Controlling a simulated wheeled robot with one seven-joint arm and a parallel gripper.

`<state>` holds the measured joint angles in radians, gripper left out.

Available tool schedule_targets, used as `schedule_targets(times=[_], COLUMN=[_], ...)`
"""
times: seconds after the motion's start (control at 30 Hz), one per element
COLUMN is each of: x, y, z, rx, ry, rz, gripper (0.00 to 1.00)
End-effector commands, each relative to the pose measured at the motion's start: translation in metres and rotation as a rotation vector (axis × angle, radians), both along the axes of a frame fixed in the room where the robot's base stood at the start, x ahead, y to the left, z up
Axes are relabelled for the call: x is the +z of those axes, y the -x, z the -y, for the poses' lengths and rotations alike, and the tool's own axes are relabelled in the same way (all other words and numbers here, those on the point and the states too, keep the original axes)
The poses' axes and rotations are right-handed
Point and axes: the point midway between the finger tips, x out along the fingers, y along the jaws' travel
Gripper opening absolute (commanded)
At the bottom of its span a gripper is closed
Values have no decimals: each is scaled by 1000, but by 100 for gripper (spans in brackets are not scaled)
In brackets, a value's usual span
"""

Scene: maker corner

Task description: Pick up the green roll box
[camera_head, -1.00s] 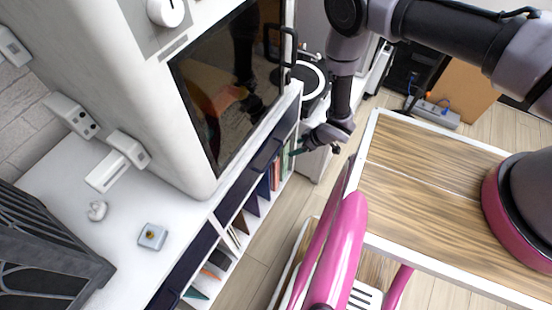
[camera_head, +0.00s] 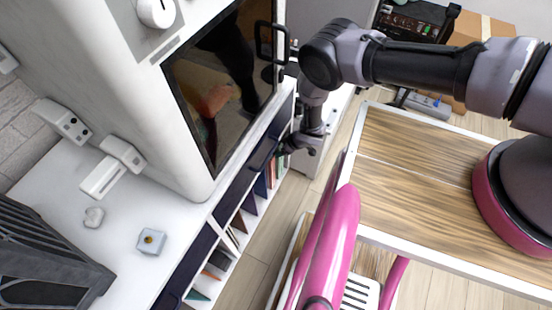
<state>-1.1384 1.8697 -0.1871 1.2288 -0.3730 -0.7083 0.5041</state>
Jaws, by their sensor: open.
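My gripper (camera_head: 285,149) is at the front of the low shelf unit, beside the dark drawer fronts. It is open, small in view and partly turned away, and nothing shows between its fingers. I cannot pick out a green roll box for certain. A narrow green item (camera_head: 280,166) stands upright among the book-like things in the shelf, just below my gripper. Whether it is the roll box, I cannot tell. Another green item (camera_head: 197,295) lies in a lower shelf slot at the bottom of the picture.
A large white machine with a dark glass door (camera_head: 225,85) stands on the white counter (camera_head: 60,180). A small grey block (camera_head: 151,241) and a small whitish lump (camera_head: 94,217) lie there. A strip of wood floor (camera_head: 262,250) runs between the shelf and my body.

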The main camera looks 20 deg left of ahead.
Motion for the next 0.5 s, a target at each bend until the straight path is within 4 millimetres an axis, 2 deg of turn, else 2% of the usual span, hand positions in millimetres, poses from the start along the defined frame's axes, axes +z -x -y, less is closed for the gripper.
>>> schedule_targets(times=[0.3, 0.37, 0.5], x=[-5, -5, -5], y=[0, 0, 0], z=[-4, -4, -4], rx=[1, 1, 0], ry=[-1, -1, -1], rz=[-1, -1, 0], gripper=[72, 53, 0])
